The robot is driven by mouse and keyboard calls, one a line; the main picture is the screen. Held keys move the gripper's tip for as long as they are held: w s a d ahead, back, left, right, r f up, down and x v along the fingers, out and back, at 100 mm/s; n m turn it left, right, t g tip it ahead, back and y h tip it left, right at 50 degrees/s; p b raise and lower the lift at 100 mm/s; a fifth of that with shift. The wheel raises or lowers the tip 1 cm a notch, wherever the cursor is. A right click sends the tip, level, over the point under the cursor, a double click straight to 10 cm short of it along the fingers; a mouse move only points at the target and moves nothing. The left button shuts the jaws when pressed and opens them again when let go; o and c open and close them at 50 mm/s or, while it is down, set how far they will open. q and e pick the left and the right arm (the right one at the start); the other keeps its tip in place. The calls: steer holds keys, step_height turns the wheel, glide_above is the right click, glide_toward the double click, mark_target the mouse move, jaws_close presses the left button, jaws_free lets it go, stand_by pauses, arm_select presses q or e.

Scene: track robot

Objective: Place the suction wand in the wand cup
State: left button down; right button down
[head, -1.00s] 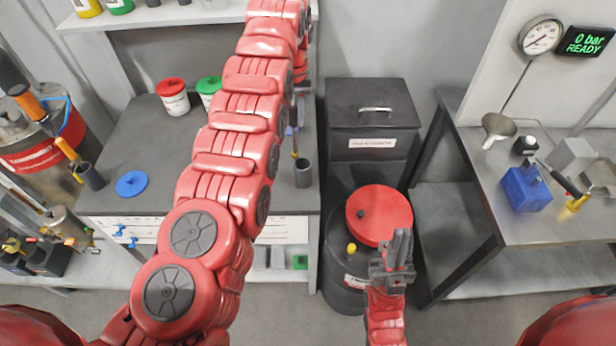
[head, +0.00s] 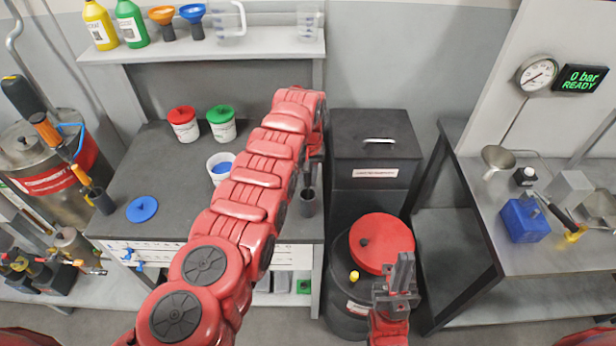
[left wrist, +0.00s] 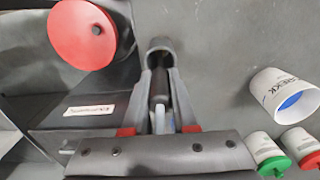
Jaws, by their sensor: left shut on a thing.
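My left gripper (head: 314,172) is shut on the suction wand (left wrist: 160,88), a slim dark rod with a pale part between the fingers. The wand points down at the wand cup (head: 309,204), a dark grey cylinder near the bench's right edge. In the left wrist view the mouth of the wand cup (left wrist: 160,44) lies straight ahead of the fingers. The wand's tip overlaps the mouth; I cannot tell how deep it is. My arm hides part of the bench. My right gripper (head: 398,282) is low, in front of the red-lidded drum; its finger gap is unclear.
White tubs with red (head: 182,123) and green (head: 221,122) lids and an open white tub (head: 220,166) stand on the bench. A blue disc (head: 142,209) lies at left. The drum with a red lid (head: 381,243) and a black bin (head: 375,150) stand right of the bench.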

arm_select(q)
steer(key=shift+f, duration=0.1)
steer(key=shift+f, duration=0.15)
steer(key=c, duration=0.7)
jaws_free()
steer(key=shift+r, duration=0.85)
step_height(320, 180, up, 9)
steer(key=b, duration=0.2)
steer(key=shift+r+b, duration=0.15)
steer(key=shift+b, duration=0.15)
steer(key=shift+r, duration=0.7)
